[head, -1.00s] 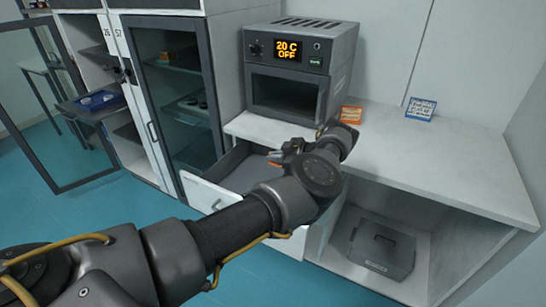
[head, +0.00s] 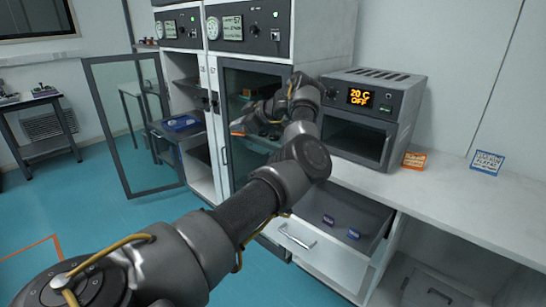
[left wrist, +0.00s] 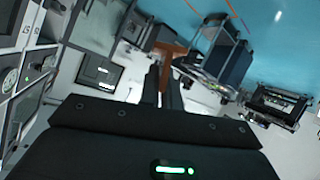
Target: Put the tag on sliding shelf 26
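An orange tag (head: 238,127) is at the tip of my left gripper (head: 256,122), in front of the dark glass-doored cabinet marked 57. In the left wrist view the orange tag (left wrist: 172,50) sticks out beyond the fingertips (left wrist: 162,78), which are closed together on it. A pulled-out sliding shelf (head: 160,131) with a blue tray (head: 181,122) on it projects from the cabinet to the left, whose door stands open. That is the cabinet marked 26 in the earlier frame. The gripper is to the right of this shelf, apart from it. My right gripper is out of view.
The open glass door (head: 126,125) stands left of the shelf. An open drawer (head: 310,238) with two blue tags (head: 353,234) is below the counter. The oven (head: 372,118), an orange card (head: 414,160) and a blue card (head: 487,162) are on the counter.

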